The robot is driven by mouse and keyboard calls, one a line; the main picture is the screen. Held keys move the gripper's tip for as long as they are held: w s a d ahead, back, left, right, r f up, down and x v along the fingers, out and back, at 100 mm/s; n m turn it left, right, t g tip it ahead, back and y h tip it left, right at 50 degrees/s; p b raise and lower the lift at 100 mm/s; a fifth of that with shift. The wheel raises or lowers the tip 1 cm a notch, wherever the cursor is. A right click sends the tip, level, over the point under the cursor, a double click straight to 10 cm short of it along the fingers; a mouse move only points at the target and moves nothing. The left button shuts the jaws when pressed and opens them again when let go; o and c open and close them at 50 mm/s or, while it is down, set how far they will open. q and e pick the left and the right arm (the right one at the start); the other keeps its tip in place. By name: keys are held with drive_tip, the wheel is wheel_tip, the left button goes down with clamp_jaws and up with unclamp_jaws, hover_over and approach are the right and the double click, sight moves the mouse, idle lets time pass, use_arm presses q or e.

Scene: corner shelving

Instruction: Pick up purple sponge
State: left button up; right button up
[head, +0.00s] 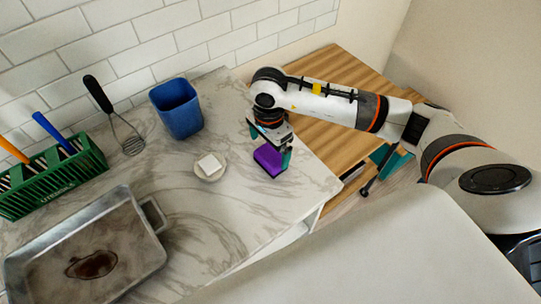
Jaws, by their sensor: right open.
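The purple sponge (268,159) lies on the marble counter (240,215), near its right side. My right gripper (269,153) is directly at the sponge, with its teal fingers on either side of it. The gripper is open; whether a finger touches the sponge I cannot tell. The gripper hides the far part of the sponge.
A small dish (210,174) with a white block stands left of the sponge, with a blue cup (177,108) behind it. A whisk (124,132), green rack (50,180) and stained metal pan (85,250) are further left. A wooden surface (330,95) lies right.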

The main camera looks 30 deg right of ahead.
sight(271, 155)
drive_tip(key=f+p, duration=0.2)
drive_tip(key=f, duration=0.2)
drive_tip(key=shift+d+f, duration=0.2)
drive_tip(key=shift+w+f, duration=0.1)
drive_tip(key=shift+f, duration=0.2)
drive_tip(key=c, duration=1)
